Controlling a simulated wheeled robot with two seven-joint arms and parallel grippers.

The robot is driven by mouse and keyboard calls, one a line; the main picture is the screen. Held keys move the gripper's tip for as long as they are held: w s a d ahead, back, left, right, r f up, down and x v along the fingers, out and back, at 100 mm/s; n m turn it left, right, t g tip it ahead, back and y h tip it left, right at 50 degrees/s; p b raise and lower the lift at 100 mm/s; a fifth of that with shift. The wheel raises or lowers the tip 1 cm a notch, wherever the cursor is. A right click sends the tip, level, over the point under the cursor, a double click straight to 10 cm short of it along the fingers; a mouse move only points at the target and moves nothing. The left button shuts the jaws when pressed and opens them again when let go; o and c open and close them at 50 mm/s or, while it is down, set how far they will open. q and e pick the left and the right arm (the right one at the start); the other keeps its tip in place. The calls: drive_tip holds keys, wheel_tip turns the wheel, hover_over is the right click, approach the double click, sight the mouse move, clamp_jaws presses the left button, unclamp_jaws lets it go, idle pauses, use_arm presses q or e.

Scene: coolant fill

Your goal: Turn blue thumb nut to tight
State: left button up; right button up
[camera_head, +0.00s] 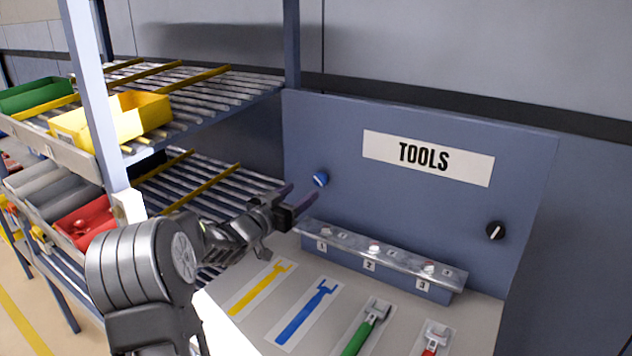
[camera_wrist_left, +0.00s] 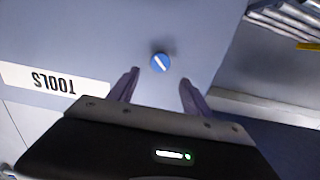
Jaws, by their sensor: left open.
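The blue thumb nut (camera_head: 320,179) is on the upright grey-blue tool panel (camera_head: 340,140), on its left side. It is round with a white mark across its face. In the left wrist view the blue thumb nut (camera_wrist_left: 160,62) shows beyond and between my fingertips, with the white mark slanted. My left gripper (camera_head: 301,198) is open and points at the panel, just in front of the nut. In the left wrist view my left gripper (camera_wrist_left: 160,84) has a finger on each side, apart from the nut. My right gripper is not in view.
A black knob (camera_head: 495,231) is on the panel's right, below the TOOLS sign (camera_head: 428,158). A numbered rail (camera_head: 375,262) runs along the panel's foot. Green and red-handled tools (camera_head: 366,328) lie on the bench. A roller rack with bins (camera_head: 110,122) stands left, close to my arm.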

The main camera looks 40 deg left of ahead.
sight(318, 179)
use_arm(q)
drive_tip(key=w, duration=0.2)
drive_tip(key=w+p, duration=0.1)
drive_tip(key=w, duration=0.1)
drive_tip(key=w+p, duration=0.1)
drive_tip(key=w, duration=0.1)
drive_tip(key=shift+w+a, duration=0.15)
drive_tip(key=shift+a, duration=0.2)
drive_tip(key=shift+w+a, duration=0.1)
drive_tip(key=shift+w, duration=0.6)
drive_tip(key=shift+c, duration=0.6)
clamp_jaws()
